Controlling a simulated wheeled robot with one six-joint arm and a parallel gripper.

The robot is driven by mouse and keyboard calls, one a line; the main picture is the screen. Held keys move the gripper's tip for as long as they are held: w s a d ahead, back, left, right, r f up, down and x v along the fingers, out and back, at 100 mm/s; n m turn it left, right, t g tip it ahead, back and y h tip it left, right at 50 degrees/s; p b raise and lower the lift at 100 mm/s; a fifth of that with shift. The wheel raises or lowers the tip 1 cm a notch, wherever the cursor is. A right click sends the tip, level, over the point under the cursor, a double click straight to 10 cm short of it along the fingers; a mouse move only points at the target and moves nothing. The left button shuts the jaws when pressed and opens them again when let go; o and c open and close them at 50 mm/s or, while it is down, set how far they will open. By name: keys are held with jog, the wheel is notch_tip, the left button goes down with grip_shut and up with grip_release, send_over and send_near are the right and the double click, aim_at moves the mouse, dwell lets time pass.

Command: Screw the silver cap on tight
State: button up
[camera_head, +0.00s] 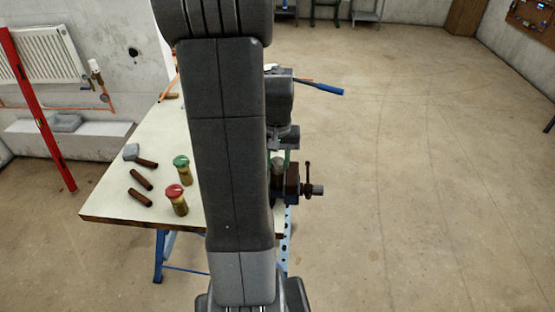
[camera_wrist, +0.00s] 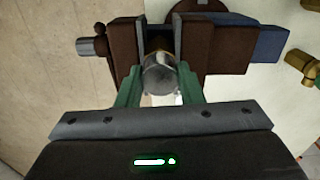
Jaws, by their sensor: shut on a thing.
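The silver cap (camera_wrist: 160,77) sits between the two green fingers of my gripper (camera_wrist: 160,84) in the wrist view. My gripper is shut on the cap. In the head view my gripper (camera_head: 285,158) points down over the vise (camera_head: 291,184), and the cap (camera_head: 277,164) shows in part beside my arm. In the wrist view the vise (camera_wrist: 217,52) has brown jaws on both sides of the cap. What the cap sits on is mostly hidden beneath it, so I cannot tell how tightly it is seated.
The workbench (camera_head: 110,205) carries a green-topped brass piece (camera_head: 181,169), a red-topped one (camera_head: 176,200), a hammer (camera_head: 140,157) and dark brown bars (camera_head: 140,198). A blue-handled tool (camera_head: 328,90) sticks out past the right edge. The floor to the right is clear.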

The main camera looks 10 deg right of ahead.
jog(key=m, duration=0.5)
jog(key=o, duration=1)
jog(key=shift+c, duration=0.2)
notch_tip(320, 180, up, 6)
jog(key=p, duration=0.4)
jog(key=shift+f, duration=0.25)
jog(key=shift+r, duration=0.8)
